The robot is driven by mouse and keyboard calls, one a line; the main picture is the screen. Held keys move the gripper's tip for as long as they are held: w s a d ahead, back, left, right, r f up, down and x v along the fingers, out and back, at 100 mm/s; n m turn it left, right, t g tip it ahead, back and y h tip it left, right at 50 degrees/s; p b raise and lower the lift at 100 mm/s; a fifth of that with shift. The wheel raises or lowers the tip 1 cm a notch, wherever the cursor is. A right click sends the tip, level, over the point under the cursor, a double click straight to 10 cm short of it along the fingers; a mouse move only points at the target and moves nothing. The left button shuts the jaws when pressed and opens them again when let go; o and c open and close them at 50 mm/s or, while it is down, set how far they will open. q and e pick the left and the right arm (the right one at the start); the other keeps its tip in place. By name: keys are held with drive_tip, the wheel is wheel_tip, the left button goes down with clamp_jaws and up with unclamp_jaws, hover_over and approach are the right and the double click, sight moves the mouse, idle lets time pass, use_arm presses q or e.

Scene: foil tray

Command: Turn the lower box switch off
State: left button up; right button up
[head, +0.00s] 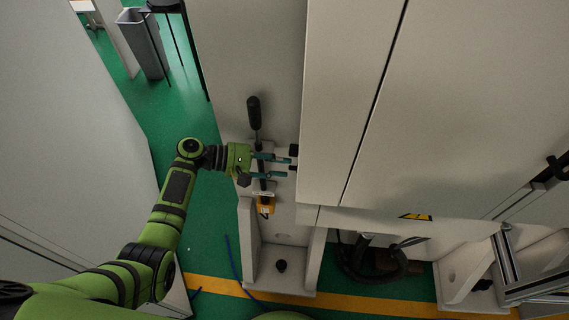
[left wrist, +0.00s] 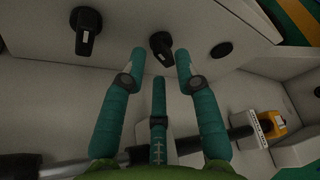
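Two black rotary switches sit on the pale box face. The lower box switch (left wrist: 161,45) shows in the left wrist view between the tips of my left gripper's (left wrist: 160,58) outer fingers. The upper switch (left wrist: 86,30) is left of the fingers there; in the head view this upper switch (head: 294,151) is just above the fingertips. My left gripper (head: 289,167) has its teal fingers spread and pointing right at the box. The fingertips are at or very near the lower switch; I cannot tell whether they touch it. My right gripper is not in view.
A black-handled lever (head: 254,112) stands behind the left gripper. A yellow-orange part (head: 267,204) is below it. A round black button (left wrist: 221,49) is right of the lower switch in the wrist view. A large pale cabinet (head: 350,100) closes off the right. Green floor shows at left.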

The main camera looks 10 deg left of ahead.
use_arm(q)
drive_tip(key=v, duration=1)
drive_tip(key=shift+a, duration=0.1)
